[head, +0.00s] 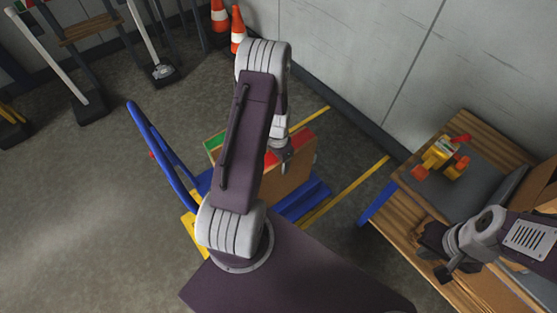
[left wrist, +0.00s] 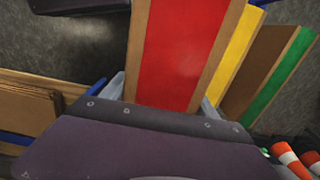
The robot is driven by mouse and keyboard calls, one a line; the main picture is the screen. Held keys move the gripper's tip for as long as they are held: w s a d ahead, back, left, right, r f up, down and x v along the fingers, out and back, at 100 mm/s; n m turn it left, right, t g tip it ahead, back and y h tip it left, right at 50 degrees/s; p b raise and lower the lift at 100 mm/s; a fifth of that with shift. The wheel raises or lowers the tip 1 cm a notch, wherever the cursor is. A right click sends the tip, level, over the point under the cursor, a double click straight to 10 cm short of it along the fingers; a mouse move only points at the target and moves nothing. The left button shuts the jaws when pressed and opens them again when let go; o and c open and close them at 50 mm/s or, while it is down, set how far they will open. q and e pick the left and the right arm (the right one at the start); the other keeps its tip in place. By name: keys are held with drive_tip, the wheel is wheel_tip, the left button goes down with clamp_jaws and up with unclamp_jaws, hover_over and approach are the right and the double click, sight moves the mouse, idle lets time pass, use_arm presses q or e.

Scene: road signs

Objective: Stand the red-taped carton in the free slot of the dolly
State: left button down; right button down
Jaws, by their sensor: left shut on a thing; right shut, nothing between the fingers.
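The red-taped carton (head: 296,172) is in my left gripper (head: 281,157), which is shut on its top. In the left wrist view, the carton's red tape (left wrist: 178,52) fills the middle, between the fingers. The dolly has a blue handle (head: 160,150) and a blue bed (head: 312,203). The carton is over the bed; whether it touches is hidden. A yellow-taped carton (left wrist: 238,50) and a green-taped carton (left wrist: 270,75) stand beside it. My left arm hides much of the dolly and the slot. My right gripper (head: 440,264) is shut and empty over the wooden bench (head: 405,220).
A yellow and red tool (head: 440,158) lies on a grey mat on the bench. Traffic cones (head: 238,30) stand by the wall at the back. Stands with weighted feet (head: 90,108) are at the far left. The floor left of the dolly is clear.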

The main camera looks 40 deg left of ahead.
use_arm(q)
wheel_tip(320, 180, down, 17)
drive_tip(key=b, duration=1.2)
drive_tip(key=shift+b, duration=0.4)
drive_tip(key=shift+f+b, duration=0.4)
drive_tip(key=shift+f, duration=0.25)
drive_tip(key=shift+c, duration=0.7)
unclamp_jaws()
wheel_tip(320, 180, up, 9)
drive_tip(key=p, duration=0.4)
